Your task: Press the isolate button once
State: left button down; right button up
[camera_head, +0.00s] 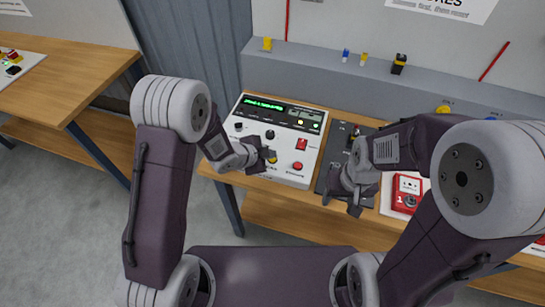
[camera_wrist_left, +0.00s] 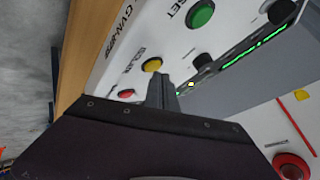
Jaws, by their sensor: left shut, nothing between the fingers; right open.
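The white control panel (camera_head: 250,125) stands on the wooden bench and carries several buttons. A yellow button (camera_head: 272,160) shows on its lower part, partly hidden by my left gripper (camera_head: 266,154). The yellow button also shows in the left wrist view (camera_wrist_left: 152,65), just past the tips of my left gripper (camera_wrist_left: 163,88). The left gripper is shut and empty; I cannot tell whether it touches the button. The button labels are too blurred to read surely. My right gripper (camera_head: 358,198) is open and empty over a dark plate, right of the panel.
A red button (camera_head: 298,166) and a red switch (camera_head: 302,144) sit near the yellow one. A green button (camera_wrist_left: 201,14) lies close by in the left wrist view. A red-and-white box (camera_head: 407,190) stands on the bench at right. A grey ledge (camera_head: 320,75) runs behind.

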aim_at(270, 160)
pick_arm(q)
jog(key=shift+r, duration=0.45)
notch_tip(270, 160, up, 5)
jog(key=p, duration=0.4)
jog(key=shift+r+p, duration=0.1)
jog(key=shift+p, duration=0.3)
jog(key=shift+a, duration=0.1)
